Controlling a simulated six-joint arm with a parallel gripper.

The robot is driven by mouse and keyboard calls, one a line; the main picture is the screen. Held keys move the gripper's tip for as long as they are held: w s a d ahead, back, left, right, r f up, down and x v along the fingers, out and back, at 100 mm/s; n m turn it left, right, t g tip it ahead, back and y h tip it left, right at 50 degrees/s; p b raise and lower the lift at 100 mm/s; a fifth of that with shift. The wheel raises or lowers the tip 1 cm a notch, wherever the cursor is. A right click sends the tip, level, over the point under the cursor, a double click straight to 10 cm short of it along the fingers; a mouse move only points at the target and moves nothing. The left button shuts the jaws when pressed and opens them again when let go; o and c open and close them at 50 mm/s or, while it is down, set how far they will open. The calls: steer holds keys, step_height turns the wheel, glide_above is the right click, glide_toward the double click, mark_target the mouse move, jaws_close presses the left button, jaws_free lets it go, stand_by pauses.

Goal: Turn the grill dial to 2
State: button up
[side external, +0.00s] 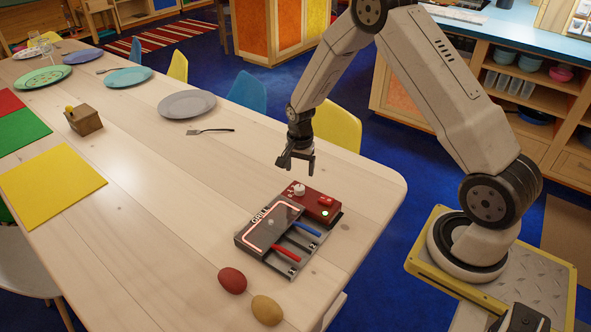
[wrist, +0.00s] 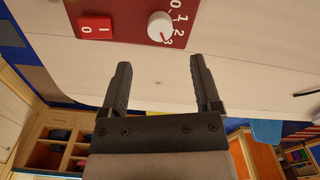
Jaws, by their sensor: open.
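The toy grill (side external: 268,229) lies near the table's right edge, with a red control panel (side external: 314,205) at its far end. The white grill dial (side external: 299,189) is a round knob on that panel. In the wrist view the dial (wrist: 160,25) has the numbers 0, 1, 2 and 3 on its right side. Its red mark appears to point at 3. My gripper (side external: 296,168) is open and empty above the panel, apart from the dial. In the wrist view both fingers of my gripper (wrist: 160,65) show below the dial.
A red 0/1 switch (wrist: 95,27) sits beside the dial. Red (side external: 287,253) and blue (side external: 306,228) handles stick out of the grill. A red egg-shaped item (side external: 232,280) and a yellow one (side external: 267,310) lie in front. A fork (side external: 210,131) and grey plate (side external: 187,104) lie behind.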

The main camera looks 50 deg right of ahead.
mark_target(299, 187)
steer(key=shift+f, duration=3.7)
steer(key=shift+c, duration=0.2)
jaws_close()
